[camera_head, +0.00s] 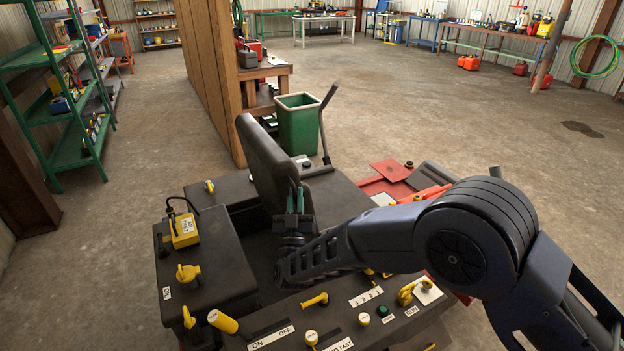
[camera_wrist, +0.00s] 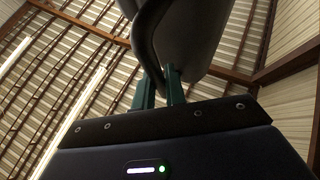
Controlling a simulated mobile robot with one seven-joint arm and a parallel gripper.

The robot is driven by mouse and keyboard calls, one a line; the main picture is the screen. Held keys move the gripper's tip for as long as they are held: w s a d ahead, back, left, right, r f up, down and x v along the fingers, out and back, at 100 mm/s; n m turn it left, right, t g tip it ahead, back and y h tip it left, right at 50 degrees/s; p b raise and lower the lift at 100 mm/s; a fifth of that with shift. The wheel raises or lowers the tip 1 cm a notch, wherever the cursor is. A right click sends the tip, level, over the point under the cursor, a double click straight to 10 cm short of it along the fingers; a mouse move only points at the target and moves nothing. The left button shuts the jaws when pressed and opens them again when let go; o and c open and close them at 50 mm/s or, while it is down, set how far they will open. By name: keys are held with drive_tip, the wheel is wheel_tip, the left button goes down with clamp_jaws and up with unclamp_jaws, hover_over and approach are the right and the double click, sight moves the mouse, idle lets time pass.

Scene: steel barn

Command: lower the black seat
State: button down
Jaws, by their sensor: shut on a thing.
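The black seat (camera_head: 262,160) stands tipped up, steeply tilted, in the middle of the dark machine in the head view. In the wrist view its dark underside or face (camera_wrist: 195,40) looms above my gripper. My gripper (camera_head: 295,200), with green fingers, is at the right side of the seat. In the wrist view my gripper (camera_wrist: 160,85) is shut on a dark curved edge or bar (camera_wrist: 146,40) of the seat. My arm hides part of the machine behind and below the gripper.
Control panels surround the seat: a left console (camera_head: 205,255) with a yellow box (camera_head: 184,232), and a front panel (camera_head: 345,310) with yellow levers and knobs. A grey lever (camera_head: 326,125) and green bin (camera_head: 298,120) stand behind. Concrete floor is open at the back right.

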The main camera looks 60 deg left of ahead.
drive_tip(key=shift+s+f+n+g+y, duration=0.2)
drive_tip(key=shift+s+f+n, duration=0.15)
drive_tip(key=shift+s+f, duration=0.35)
drive_tip(key=shift+s+f+n+g+y, duration=0.1)
drive_tip(key=shift+s+f+n+y, duration=0.1)
drive_tip(key=shift+s+f+n, duration=0.45)
drive_tip(key=shift+w+d+f+m, duration=0.1)
drive_tip(key=shift+f+m, duration=0.2)
drive_tip(key=c, duration=1.7)
unclamp_jaws()
drive_tip(key=shift+r, duration=0.2)
drive_tip(key=v, duration=1)
drive_tip(key=shift+d+f, duration=0.2)
drive_tip(key=shift+f, duration=0.1)
